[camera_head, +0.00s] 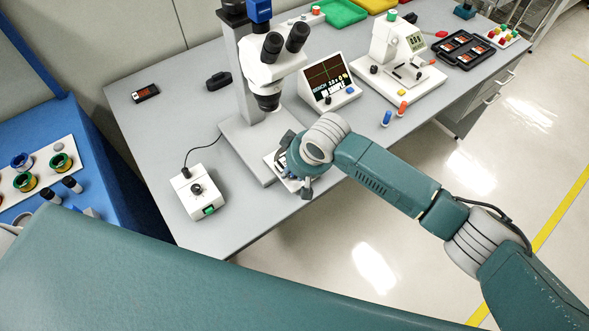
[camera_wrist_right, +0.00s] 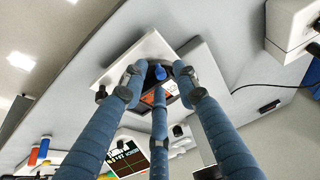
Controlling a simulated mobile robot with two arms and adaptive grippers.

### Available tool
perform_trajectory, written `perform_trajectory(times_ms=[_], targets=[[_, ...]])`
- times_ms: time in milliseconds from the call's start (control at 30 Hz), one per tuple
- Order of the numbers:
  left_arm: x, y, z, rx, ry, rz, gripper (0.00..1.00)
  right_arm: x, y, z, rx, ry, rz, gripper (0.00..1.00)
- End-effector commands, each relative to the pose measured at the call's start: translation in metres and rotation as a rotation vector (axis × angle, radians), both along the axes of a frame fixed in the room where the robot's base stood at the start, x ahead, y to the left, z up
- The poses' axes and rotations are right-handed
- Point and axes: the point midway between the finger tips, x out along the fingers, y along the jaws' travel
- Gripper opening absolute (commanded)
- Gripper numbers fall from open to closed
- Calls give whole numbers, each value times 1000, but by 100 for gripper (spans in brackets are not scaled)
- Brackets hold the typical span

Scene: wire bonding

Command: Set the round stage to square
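The round stage (camera_wrist_right: 155,77) is a dark disc on a white base plate (camera_wrist_right: 113,72) in the right wrist view. My left gripper is not in view.
The microscope (camera_head: 268,72) stands close behind my right gripper. A white control box (camera_head: 197,192) with a cable is at the left, and a display unit (camera_head: 328,84) at the right. A white bonding machine (camera_head: 398,60) stands farther right. The front left of the table (camera_head: 250,215) is clear.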

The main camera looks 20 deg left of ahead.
Motion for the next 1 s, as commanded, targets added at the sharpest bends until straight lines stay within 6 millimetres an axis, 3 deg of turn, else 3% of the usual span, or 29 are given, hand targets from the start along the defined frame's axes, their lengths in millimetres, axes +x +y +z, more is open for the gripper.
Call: perform_trajectory(times_ms=[267, 700, 1000], targets=[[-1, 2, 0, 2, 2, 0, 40, -4, -5, 16, 3, 0, 1, 29], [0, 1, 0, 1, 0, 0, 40, -25, -31, 96, 1, -1, 0, 29], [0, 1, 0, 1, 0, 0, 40, -29, -36, 111, 1, -1, 0, 29]])
